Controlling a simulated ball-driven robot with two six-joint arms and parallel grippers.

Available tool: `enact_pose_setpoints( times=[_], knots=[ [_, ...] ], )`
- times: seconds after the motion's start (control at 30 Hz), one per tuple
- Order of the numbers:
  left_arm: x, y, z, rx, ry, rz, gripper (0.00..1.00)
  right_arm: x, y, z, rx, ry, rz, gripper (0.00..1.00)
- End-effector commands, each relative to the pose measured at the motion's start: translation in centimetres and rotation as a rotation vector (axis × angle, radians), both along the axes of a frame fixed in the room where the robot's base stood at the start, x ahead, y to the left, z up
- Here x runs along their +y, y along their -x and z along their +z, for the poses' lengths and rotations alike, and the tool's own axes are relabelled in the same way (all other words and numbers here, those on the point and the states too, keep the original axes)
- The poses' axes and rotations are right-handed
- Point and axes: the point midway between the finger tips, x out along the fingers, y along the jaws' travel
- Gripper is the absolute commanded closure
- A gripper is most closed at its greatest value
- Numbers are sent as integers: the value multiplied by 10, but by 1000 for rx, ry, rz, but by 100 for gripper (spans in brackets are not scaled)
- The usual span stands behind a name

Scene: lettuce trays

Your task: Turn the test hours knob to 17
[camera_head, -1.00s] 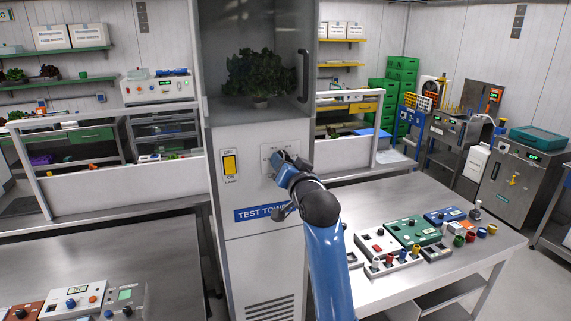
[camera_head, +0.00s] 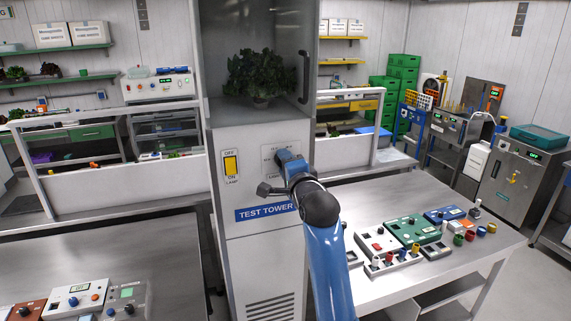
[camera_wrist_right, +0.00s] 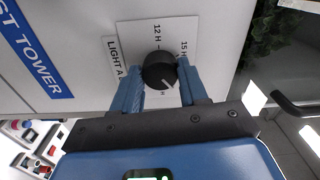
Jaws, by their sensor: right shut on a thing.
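The black round test hours knob (camera_wrist_right: 158,68) is on a white label plate (camera_wrist_right: 178,32) on the tower's front. Its white pointer mark is on the lower right side in the right wrist view. The plate reads "12 H" and "15 H"; another marking is mostly hidden by the knob and fingers. My right gripper (camera_wrist_right: 160,74) has its two blue fingers on either side of the knob, shut on it. In the head view my right gripper (camera_head: 283,158) is against the label plate (camera_head: 270,152) and hides the knob. My left gripper is not in view.
A yellow lamp switch (camera_head: 230,164) is left of the plate, and a "TEST TOWER" sign (camera_head: 258,213) is below. A potted lettuce (camera_head: 258,77) stands in the compartment above, beside a dark door handle (camera_head: 303,76). A right-hand table (camera_head: 470,262) holds several control boxes.

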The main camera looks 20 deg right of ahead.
Motion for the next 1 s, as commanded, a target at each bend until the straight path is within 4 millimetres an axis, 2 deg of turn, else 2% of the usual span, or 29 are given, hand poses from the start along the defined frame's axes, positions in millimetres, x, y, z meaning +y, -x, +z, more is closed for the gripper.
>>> enact_pose_setpoints(
  times=[0.5, 0.73, 1.0],
  knots=[
    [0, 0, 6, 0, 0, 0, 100, 0, 0, 1, 16, -454, 0, 88],
    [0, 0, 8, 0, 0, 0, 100, 0, 0, 1, 20, -580, 0, 88],
    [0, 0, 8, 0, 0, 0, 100, 0, 0, 1, 22, -644, 0, 88]
  ],
)
